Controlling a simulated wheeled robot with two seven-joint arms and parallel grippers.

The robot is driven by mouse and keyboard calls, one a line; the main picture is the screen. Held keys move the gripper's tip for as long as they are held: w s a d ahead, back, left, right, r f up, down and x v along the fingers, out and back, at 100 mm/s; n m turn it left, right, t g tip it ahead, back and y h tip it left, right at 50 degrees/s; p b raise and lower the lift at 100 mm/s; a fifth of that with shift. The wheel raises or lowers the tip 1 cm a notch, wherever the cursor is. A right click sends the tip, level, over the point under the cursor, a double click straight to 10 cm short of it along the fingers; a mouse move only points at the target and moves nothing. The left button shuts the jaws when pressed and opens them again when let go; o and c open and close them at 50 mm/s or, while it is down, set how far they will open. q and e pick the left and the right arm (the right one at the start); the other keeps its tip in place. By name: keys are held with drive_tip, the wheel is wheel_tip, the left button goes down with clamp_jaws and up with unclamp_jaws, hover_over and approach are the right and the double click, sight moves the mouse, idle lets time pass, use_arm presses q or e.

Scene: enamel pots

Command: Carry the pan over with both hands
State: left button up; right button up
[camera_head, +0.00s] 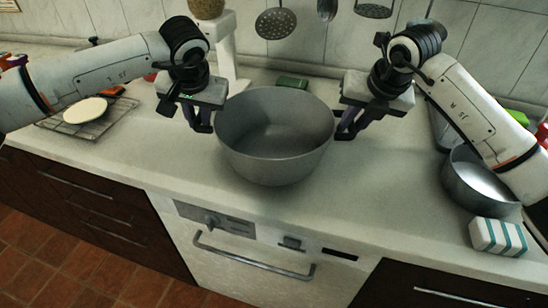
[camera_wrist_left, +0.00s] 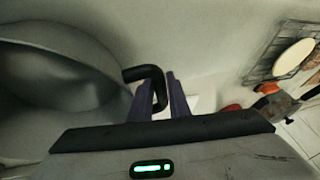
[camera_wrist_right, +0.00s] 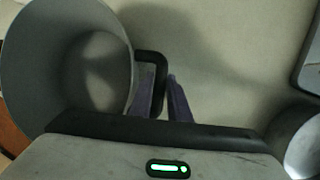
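The pan (camera_head: 275,155) is a large, deep grey pot, upright and empty, over the middle of the counter near its front edge. I cannot tell whether its base touches the counter. My left gripper (camera_head: 204,127) is at its left side. In the left wrist view the pan's black handle (camera_wrist_left: 146,72) lies between the purple fingers, which are closed in on it. My right gripper (camera_head: 345,130) is at its right side. In the right wrist view the other black handle (camera_wrist_right: 151,57) fills the gap between the fingers. The handles are mostly hidden in the head view.
A wire rack (camera_head: 97,121) with a pale round plate (camera_head: 86,110) is at the left. A second grey pot (camera_head: 478,184) and a striped sponge (camera_head: 497,237) are at the right. A small green box (camera_head: 292,82) and a white stand (camera_head: 226,52) are behind the pan. Utensils hang above.

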use_arm(q)
drive_tip(key=o, duration=0.3)
drive_tip(key=shift+r, duration=0.15)
use_arm(e)
drive_tip(key=o, duration=0.3)
drive_tip(key=shift+r, duration=0.1)
use_arm(q)
drive_tip(key=v, duration=0.7)
drive_tip(key=shift+s+r, duration=0.15)
drive_tip(key=shift+r, duration=0.3)
use_arm(e)
drive_tip(key=shift+r, duration=0.15)
use_arm(q)
drive_tip(key=shift+s, duration=0.1)
use_arm(e)
drive_tip(key=v, duration=1.1)
drive_tip(key=shift+s+r, duration=0.2)
drive_tip(key=shift+r, duration=0.1)
use_arm(q)
drive_tip(key=shift+s, duration=0.1)
use_arm(e)
drive_tip(key=shift+d+f, duration=0.1)
